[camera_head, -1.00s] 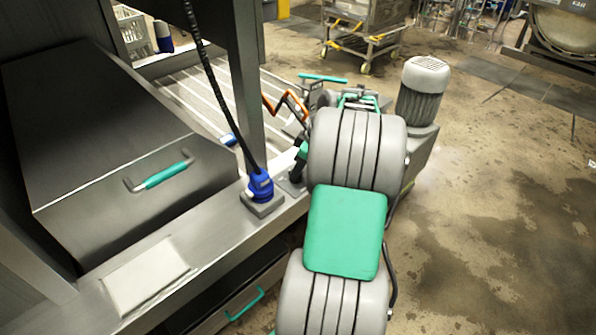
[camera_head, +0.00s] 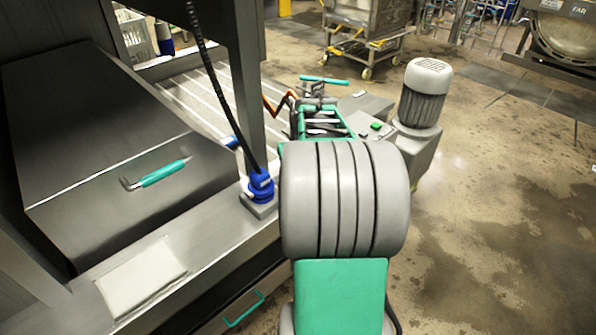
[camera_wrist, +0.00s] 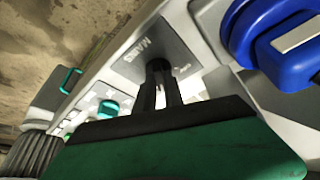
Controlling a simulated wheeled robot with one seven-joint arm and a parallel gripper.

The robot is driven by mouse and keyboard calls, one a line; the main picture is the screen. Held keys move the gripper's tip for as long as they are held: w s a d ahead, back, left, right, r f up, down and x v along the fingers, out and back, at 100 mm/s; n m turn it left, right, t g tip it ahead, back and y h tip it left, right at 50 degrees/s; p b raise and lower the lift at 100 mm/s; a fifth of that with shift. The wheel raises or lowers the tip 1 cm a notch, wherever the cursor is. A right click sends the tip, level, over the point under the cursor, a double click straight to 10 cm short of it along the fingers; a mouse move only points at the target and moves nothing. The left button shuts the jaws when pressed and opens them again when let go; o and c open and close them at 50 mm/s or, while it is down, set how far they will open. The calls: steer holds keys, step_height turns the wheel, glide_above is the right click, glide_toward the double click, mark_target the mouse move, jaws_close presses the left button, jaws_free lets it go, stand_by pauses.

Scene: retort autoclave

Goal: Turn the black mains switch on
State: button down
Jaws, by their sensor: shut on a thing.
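In the wrist view, the black mains switch (camera_wrist: 158,66) stands on a grey plate marked MAINS (camera_wrist: 138,50). My gripper (camera_wrist: 164,88) reaches up to it from below, its dark fingers close together around the switch. They cover the lower part of the switch, and its exact turn position is hard to read. In the head view, my grey and green arm hides the switch and the fingers.
A big blue plug (camera_wrist: 285,40) is close to the right of the switch; a blue connector with a black cable (camera_head: 260,188) stands on the steel ledge. A grey motor (camera_head: 426,90) stands behind my arm.

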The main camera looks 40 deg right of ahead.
steer(key=shift+w+r+m+g+h, duration=0.1)
steer(key=shift+m+g+h, duration=0.3)
steer(key=shift+m, duration=1.1)
steer(key=c, duration=1.4)
jaws_free()
steer(key=shift+c, duration=0.2)
steer(key=v, duration=0.7)
steer(key=shift+a+r, duration=0.2)
steer(key=shift+r, duration=0.1)
